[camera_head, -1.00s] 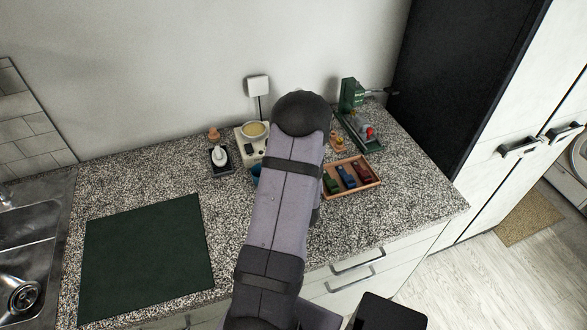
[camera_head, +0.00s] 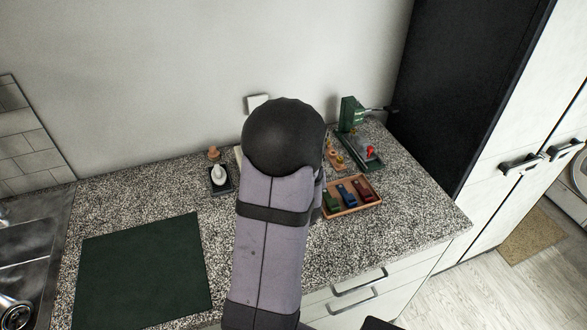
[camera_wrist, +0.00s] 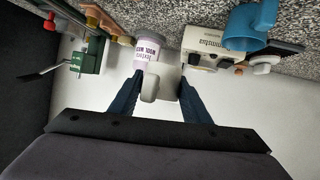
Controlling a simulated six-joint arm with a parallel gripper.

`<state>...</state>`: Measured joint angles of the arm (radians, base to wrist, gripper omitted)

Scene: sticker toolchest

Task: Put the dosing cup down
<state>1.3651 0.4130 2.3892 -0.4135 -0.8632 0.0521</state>
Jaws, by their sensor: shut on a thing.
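The exact contact is hard to make out. In the head view my arm covers the gripper and the cup, so the cup's height above the counter (camera_head: 350,235) cannot be told there.
A cream appliance (camera_wrist: 208,42) and a blue cup (camera_wrist: 250,25) stand close by. A wooden tray (camera_head: 328,213) holds coloured blocks. A green drill-press-like tool (camera_head: 350,115) stands behind it. A dark green mat (camera_head: 145,265) lies left; the counter's front right is clear.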

